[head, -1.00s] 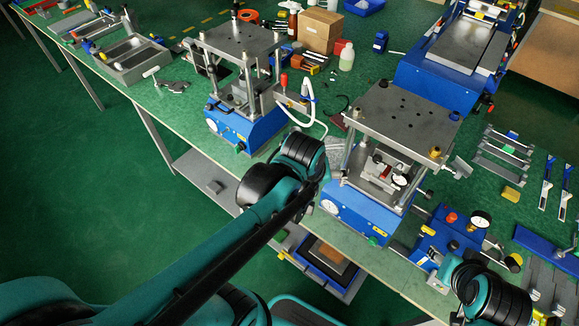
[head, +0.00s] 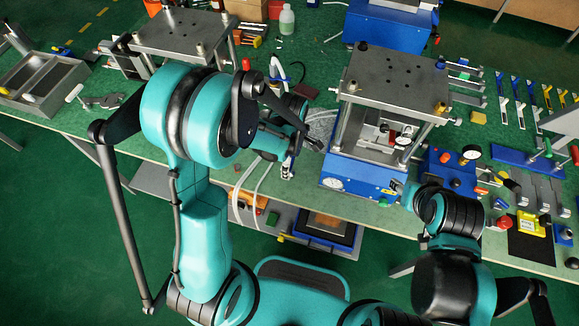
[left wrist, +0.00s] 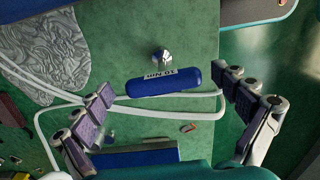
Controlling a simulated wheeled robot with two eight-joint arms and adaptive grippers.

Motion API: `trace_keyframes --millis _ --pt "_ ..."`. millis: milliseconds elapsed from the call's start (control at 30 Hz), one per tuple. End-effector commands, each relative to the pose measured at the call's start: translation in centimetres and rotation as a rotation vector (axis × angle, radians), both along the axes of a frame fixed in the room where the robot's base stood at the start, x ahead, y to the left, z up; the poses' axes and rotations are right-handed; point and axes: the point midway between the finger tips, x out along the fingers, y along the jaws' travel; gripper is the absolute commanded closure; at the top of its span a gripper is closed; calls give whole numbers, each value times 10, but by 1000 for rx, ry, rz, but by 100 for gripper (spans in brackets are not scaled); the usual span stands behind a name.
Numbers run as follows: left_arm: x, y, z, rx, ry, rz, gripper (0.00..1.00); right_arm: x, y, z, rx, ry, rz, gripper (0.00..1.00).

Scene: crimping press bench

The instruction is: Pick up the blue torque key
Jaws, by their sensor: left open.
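The blue torque key (left wrist: 160,84) is a rounded blue bar marked "10 Nm" with a metal end on top. In the left wrist view it lies on the green bench top. My left gripper (left wrist: 166,98) is open, with a finger to each side of the key and not touching it. In the head view my left gripper (head: 298,153) is over the bench between the two presses; I cannot make out the key there. My right arm's end (head: 402,190) is in front of the right press, and its fingers are not clear.
White tubing (left wrist: 205,115) runs beside the key, and a grey crinkled bag (left wrist: 45,50) lies at left. The right press (head: 360,178) stands just right of my left gripper. The left press (head: 170,32) is behind my left arm. The bench edge is close in front.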

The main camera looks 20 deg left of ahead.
Motion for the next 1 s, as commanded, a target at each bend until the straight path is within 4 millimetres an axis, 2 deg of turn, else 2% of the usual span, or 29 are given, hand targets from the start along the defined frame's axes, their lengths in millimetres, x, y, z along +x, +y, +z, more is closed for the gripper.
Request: trace_keyframes --millis 33,200,500,567,733,767,1000 --pt "-1 1 -12 0 0 0 3 0 0 -7 0 0 0 58" --pt "-2 2 -34 0 -1 0 3 0 0 -16 0 0 0 58" --pt "-3 2 -38 0 -1 -1 3 0 0 -16 0 0 0 58" --pt "-3 2 -38 0 -1 -1 16 0 0 -16 0 0 0 58" --pt "-3 2 -38 0 -1 -1 61 0 0 -16 0 0 0 58" --pt "-3 2 -38 0 -1 -1 65 0 0 -16 0 0 0 58" --pt "-3 2 -38 0 -1 -1 66 0 0 -16 0 0 0 58"
